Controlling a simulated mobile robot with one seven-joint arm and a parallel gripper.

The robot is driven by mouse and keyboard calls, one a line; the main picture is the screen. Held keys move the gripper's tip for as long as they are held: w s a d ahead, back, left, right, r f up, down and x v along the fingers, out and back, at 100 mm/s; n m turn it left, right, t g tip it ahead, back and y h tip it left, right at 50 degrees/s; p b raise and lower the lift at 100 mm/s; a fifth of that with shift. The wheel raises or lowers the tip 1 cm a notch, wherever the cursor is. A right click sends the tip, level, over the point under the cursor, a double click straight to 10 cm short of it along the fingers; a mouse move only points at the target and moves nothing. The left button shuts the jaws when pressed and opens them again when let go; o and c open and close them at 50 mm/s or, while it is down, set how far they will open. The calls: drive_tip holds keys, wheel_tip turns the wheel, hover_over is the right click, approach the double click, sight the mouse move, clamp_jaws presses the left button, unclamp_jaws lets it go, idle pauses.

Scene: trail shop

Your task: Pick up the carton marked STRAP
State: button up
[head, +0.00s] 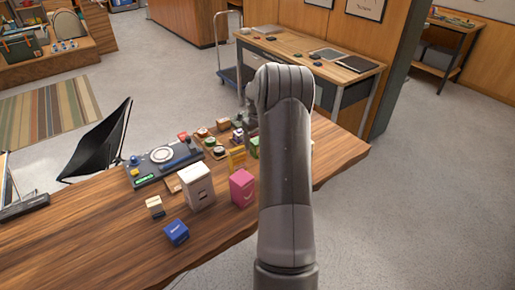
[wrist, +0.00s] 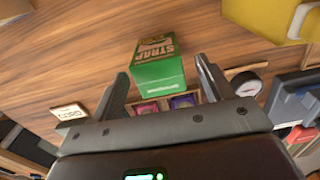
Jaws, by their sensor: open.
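The green carton marked STRAP (wrist: 158,68) stands on the wooden counter in the wrist view, its printed label readable. My gripper (wrist: 163,70) is open, with one finger on each side of the carton's near part in the picture. I cannot tell whether either finger touches it. In the head view only a green sliver of the carton (head: 254,148) shows beside my arm. My arm hides the rest of it and most of my gripper there.
A yellow carton (wrist: 265,18) is close on the right in the wrist view. A tray of small items (wrist: 196,95) and a round gauge (wrist: 247,86) are nearby. White (head: 198,186), pink (head: 242,188) and blue (head: 176,232) boxes stand on the counter (head: 110,250), whose front left is clear.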

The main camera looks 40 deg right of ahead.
wheel_tip(320, 180, down, 4)
drive_tip(key=shift+r, duration=0.1)
drive_tip(key=shift+c, duration=0.4)
drive_tip(key=c, duration=1.1)
